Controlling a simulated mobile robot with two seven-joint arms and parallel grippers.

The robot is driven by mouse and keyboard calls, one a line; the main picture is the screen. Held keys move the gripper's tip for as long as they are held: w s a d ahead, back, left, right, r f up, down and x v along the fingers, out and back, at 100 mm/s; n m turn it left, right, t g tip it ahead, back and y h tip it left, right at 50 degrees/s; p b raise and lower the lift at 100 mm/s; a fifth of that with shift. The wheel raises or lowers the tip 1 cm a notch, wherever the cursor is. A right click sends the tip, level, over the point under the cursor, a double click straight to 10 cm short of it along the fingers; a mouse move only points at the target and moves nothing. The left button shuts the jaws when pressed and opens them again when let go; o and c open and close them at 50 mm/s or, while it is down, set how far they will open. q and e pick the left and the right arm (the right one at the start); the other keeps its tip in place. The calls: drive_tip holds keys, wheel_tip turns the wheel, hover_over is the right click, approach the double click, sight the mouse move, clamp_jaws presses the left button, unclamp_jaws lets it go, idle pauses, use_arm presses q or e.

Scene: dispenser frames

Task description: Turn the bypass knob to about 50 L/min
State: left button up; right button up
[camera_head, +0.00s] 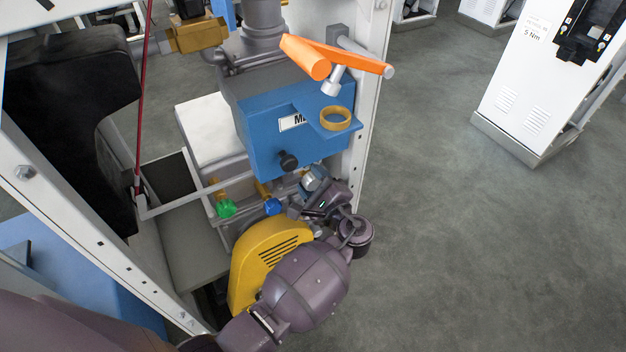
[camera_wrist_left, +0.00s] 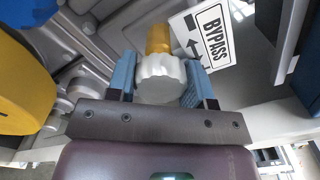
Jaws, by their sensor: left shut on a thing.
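The bypass knob (camera_wrist_left: 158,80) is a pale grey, fluted knob on a brass stem (camera_wrist_left: 158,38), seen in the left wrist view. A white BYPASS label (camera_wrist_left: 212,40) with a black arrow is beside it. My left gripper (camera_wrist_left: 160,88) has its two blue-grey fingers on either side of the knob and is shut on it. In the head view my left gripper (camera_head: 312,186) reaches in below the blue box, and the knob is hard to make out there. No flow reading in L/min can be read. My right gripper is not in view.
Above the gripper are a blue box (camera_head: 255,135) with a black knob (camera_head: 288,161), a brass ring (camera_head: 335,118) and an orange handle (camera_head: 305,57). A green knob (camera_head: 225,208) and a blue knob (camera_head: 272,206) are at left. A yellow housing (camera_head: 258,255) is close by.

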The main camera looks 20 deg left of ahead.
use_arm(q)
drive_tip(key=shift+a+r, duration=0.1)
drive_tip(key=o, duration=0.9)
